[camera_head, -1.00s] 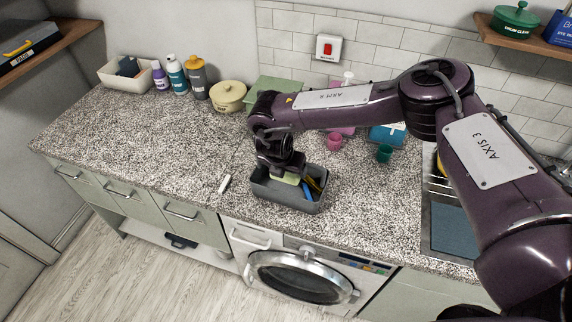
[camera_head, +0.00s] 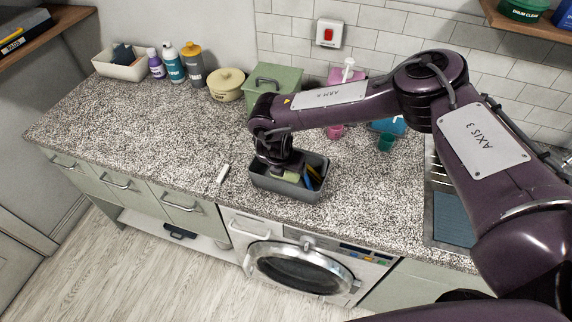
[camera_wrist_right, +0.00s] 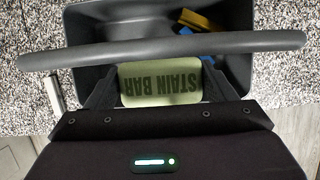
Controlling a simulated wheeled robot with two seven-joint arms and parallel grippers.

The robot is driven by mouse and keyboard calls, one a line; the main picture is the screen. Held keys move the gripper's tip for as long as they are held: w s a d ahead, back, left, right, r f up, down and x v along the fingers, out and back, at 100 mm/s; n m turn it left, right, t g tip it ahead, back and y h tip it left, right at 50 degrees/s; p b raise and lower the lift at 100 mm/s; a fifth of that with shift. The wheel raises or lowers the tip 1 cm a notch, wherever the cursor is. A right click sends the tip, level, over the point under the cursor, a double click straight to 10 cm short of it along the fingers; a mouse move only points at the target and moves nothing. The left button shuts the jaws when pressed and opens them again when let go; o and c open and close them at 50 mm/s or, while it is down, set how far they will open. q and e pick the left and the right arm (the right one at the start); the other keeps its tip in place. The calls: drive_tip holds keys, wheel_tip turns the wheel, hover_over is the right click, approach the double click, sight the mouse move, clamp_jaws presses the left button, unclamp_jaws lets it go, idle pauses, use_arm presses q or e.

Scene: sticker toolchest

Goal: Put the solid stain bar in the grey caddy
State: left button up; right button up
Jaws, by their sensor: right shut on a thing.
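The stain bar (camera_wrist_right: 160,84) is a pale green block with dark "STAIN BAR" lettering, seen in the wrist view between my right gripper's fingers. My right gripper (camera_head: 279,172) is shut on it, over the left part of the grey caddy (camera_head: 310,195). In the head view the bar (camera_head: 291,175) shows as a small pale green edge under the gripper, at about the caddy's rim. Whether it touches the caddy floor is hidden. The caddy also shows in the wrist view (camera_wrist_right: 88,20), with its dark handle (camera_wrist_right: 275,41) crossing the picture. My left gripper is out of view.
Blue and yellow items (camera_head: 310,177) lie in the caddy's right part. A small white stick (camera_head: 223,173) lies left of the caddy. A green box (camera_head: 277,80), a cream pot (camera_head: 227,84) and several bottles stand behind. The left counter is clear.

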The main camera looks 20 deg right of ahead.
drive_tip(key=o, duration=1.1)
drive_tip(key=b+v, duration=0.2)
drive_tip(key=v, duration=0.5)
drive_tip(key=shift+s+a+r+b, duration=0.1)
drive_tip(key=shift+s+r+b, duration=0.05)
drive_tip(key=shift+r+b, duration=0.25)
